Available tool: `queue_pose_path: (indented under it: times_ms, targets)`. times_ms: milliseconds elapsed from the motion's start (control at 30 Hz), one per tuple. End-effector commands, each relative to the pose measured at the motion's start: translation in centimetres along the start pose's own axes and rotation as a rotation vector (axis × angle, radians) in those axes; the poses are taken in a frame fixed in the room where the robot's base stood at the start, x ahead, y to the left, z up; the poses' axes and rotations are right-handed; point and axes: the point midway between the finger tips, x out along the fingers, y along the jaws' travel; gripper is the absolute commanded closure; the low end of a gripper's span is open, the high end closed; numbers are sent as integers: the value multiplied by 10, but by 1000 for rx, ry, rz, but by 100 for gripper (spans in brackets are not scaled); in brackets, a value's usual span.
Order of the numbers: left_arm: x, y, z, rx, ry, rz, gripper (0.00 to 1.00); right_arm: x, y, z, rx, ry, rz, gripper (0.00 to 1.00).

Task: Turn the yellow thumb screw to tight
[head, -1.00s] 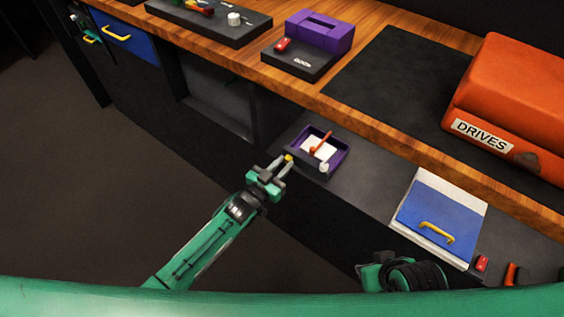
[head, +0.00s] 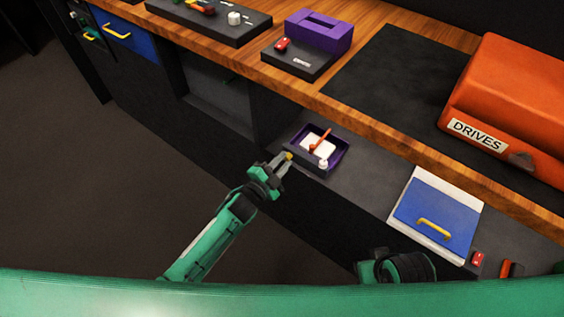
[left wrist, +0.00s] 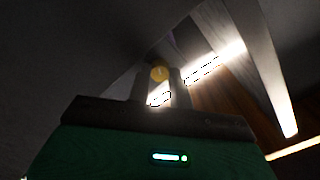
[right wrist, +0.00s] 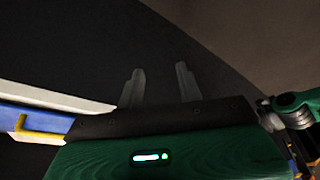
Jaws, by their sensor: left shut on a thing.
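The yellow thumb screw (head: 288,156) shows as a small yellow tip at the front edge of the purple-rimmed trackball panel (head: 340,161). My left gripper (head: 281,161) is shut on it. In the left wrist view the round yellow screw head (left wrist: 159,73) sits between the two fingertips, with a thin mark across its face. The panel holds a white plate with an orange stick and a small white knob (head: 323,163). My right gripper (right wrist: 158,88) is open and empty, its two fingers well apart. Its fingers do not show in the head view.
A blue drawer (head: 436,215) with a yellow handle is right of the panel. An orange box marked DRIVES (head: 520,100) stands on the wooden worktop. A purple block (head: 318,32) and a black control board (head: 215,20) stand farther back. The floor at left is clear.

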Motion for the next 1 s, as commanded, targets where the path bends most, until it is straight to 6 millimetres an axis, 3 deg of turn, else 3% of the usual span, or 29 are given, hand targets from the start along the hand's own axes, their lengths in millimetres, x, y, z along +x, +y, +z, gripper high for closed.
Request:
queue_pose_path:
  times_ms: [400, 967, 1000]
  targets:
    - [-1, 2, 1, 200, -2, 3, 100, -9, 0, -3, -1, 14, 0, 64]
    - [-1, 2, 1, 233, -2, 3, 100, -8, 0, -1, 0, 9, 1, 64]
    - [-1, 2, 1, 233, -2, 3, 77, -8, 0, -1, 0, 9, 1, 64]
